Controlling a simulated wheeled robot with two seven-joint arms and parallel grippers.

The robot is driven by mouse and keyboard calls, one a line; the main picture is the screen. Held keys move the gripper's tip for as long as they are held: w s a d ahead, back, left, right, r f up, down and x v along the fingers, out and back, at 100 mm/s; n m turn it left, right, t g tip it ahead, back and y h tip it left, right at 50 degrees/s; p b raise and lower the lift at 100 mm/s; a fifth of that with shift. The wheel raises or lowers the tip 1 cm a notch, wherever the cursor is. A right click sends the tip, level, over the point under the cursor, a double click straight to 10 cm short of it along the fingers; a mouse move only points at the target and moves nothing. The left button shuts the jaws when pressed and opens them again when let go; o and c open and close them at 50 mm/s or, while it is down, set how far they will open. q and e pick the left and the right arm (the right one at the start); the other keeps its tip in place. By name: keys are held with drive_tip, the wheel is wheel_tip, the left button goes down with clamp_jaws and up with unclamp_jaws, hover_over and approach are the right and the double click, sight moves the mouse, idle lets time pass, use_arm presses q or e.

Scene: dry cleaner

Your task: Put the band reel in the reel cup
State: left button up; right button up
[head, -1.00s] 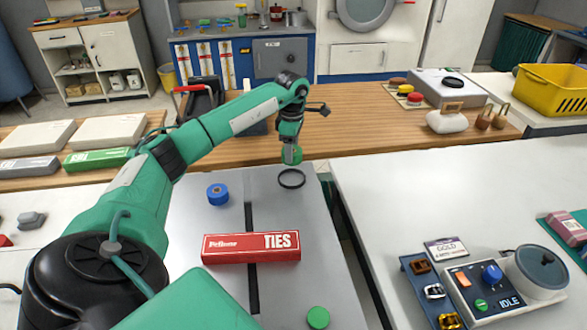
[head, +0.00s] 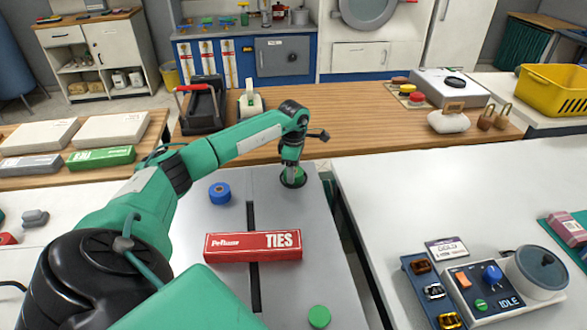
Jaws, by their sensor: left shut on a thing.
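The green band reel (head: 293,181) is in my left gripper (head: 291,168), at the far right part of the grey worktop. My left gripper is shut on it and points straight down. The reel cup (head: 292,187) shows as a dark round rim around the reel. The reel is at the cup's opening, within its rim in the picture. I cannot tell whether it touches the bottom, as the gripper hides part of both. My right gripper is not in view.
A blue reel (head: 219,193), a red TIES box (head: 252,246) and a green disc (head: 319,316) are on the grey worktop (head: 215,285), which has a dark slot. A wooden counter (head: 350,120) lies behind. A white table (head: 400,190) with a control panel (head: 485,290) stands right.

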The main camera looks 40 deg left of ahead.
use_arm(q)
drive_tip(key=o, duration=1)
drive_tip(key=shift+r, duration=0.35)
wheel_tip(320, 180, up, 12)
drive_tip(key=b, duration=0.1)
drive_tip(key=shift+f, duration=0.25)
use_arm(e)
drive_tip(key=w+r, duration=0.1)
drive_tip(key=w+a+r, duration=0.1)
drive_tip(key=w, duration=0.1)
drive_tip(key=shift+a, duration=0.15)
